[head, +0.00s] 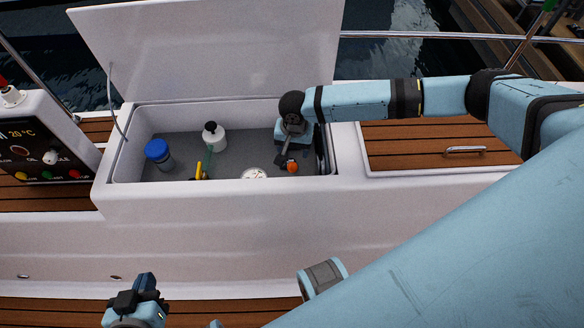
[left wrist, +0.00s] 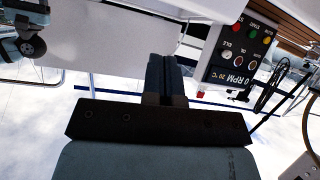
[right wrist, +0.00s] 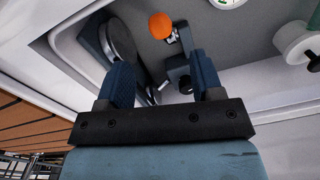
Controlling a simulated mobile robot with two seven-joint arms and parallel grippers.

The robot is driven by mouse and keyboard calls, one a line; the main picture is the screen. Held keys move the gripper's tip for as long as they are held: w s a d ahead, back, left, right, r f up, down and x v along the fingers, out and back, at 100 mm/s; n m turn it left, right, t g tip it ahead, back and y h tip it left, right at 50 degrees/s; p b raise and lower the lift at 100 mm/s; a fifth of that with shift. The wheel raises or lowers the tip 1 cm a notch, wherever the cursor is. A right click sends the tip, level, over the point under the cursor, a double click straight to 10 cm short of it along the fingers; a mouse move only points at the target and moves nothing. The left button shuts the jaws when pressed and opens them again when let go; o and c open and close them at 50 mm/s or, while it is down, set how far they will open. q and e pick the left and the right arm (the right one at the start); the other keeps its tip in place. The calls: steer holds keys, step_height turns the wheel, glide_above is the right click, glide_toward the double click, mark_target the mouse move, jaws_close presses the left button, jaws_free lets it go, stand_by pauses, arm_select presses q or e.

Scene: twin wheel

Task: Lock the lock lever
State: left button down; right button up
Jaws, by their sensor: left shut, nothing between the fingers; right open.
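A small lever with an orange knob (head: 292,168) is inside the open white locker, near its right end. In the right wrist view the orange knob (right wrist: 161,26) lies beyond the fingertips, and a dark arm runs from it toward a dark block between the fingers. My right gripper (head: 284,160) reaches down into the locker beside the knob. Its fingers (right wrist: 163,72) are open, with part of the lever mechanism between or behind them; contact cannot be told. My left gripper (head: 147,280) is low at the left, outside the locker, with its fingers (left wrist: 165,75) shut and empty.
The locker (head: 150,198) also holds a blue-capped jar (head: 158,155), a white bottle (head: 214,136), a yellow-handled tool (head: 199,172) and a round gauge (head: 254,174). Its raised lid (head: 205,50) stands behind. A control panel (head: 45,150) is at the left.

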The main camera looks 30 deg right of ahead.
mark_target(293, 164)
step_height(293, 164, down, 6)
steer(key=shift+f+b, duration=0.15)
steer(key=shift+b, duration=0.7)
step_height(293, 164, down, 3)
steer(key=shift+w+f+b, duration=0.1)
steer(key=shift+b, duration=0.35)
steer(key=shift+f, duration=0.25)
arm_select(q)
steer(key=shift+w+d+r+t+h, duration=0.25)
steer(key=shift+w+d+r+t, duration=0.15)
steer(key=shift+r, duration=0.2)
steer(key=shift+w+d+r+t+h, duration=0.3)
steer(key=shift+d+r+t, duration=0.15)
steer(key=shift+r, duration=0.15)
arm_select(e)
jaws_close()
